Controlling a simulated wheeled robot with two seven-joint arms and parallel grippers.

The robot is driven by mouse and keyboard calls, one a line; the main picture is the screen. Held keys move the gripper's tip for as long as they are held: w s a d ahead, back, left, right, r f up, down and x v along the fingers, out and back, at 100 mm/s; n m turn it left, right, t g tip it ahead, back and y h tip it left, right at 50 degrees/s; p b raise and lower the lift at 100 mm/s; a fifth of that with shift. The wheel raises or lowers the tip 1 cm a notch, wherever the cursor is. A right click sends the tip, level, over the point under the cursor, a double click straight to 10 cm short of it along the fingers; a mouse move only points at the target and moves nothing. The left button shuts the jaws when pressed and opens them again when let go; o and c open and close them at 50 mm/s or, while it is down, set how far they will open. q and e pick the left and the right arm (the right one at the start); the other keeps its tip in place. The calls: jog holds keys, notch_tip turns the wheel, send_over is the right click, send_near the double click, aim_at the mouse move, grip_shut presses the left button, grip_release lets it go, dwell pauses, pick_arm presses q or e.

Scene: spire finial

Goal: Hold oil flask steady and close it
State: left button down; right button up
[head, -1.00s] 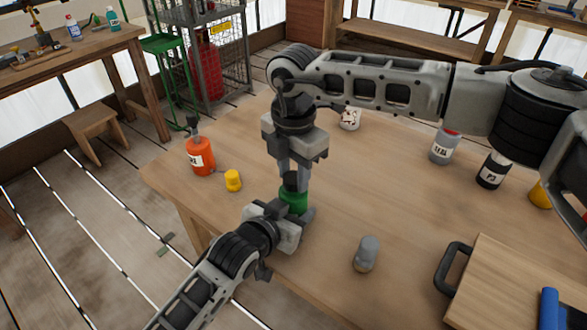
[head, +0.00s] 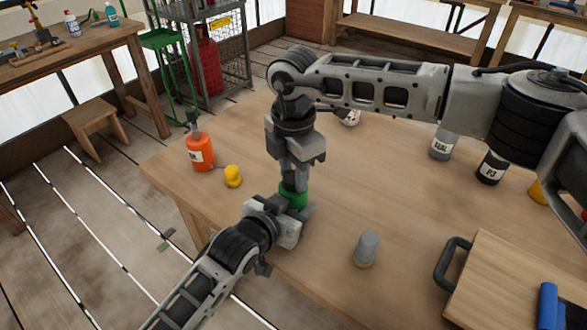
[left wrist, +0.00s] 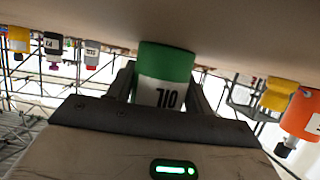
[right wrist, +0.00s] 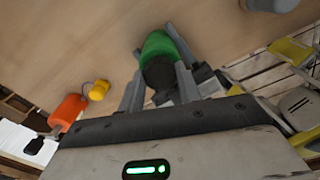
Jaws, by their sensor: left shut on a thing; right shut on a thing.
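The oil flask is a green bottle (head: 293,194) standing upright near the table's front left edge. Its white OIL label shows upside down in the left wrist view (left wrist: 165,68). My left gripper (head: 291,209) is shut around the flask's body from the front. My right gripper (head: 296,175) points straight down from above and is shut on the flask's dark cap (right wrist: 158,75) at the top. The right wrist view shows the green flask (right wrist: 158,46) just beyond the cap. The fingers hide the joint between cap and flask, so I cannot tell how tightly it sits.
An orange bottle (head: 200,152) and a yellow cap-like piece (head: 233,177) stand left of the flask. A grey cylinder (head: 366,249) stands to the right. A SEAL bottle (head: 442,146), a dark bottle (head: 491,169) and a wooden board with a handle (head: 515,285) are farther right.

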jog(key=m, duration=0.8)
jog(key=o, duration=1)
jog(key=shift+c, duration=0.2)
jog(key=shift+r, duration=2.3)
jog(key=shift+c, duration=0.5)
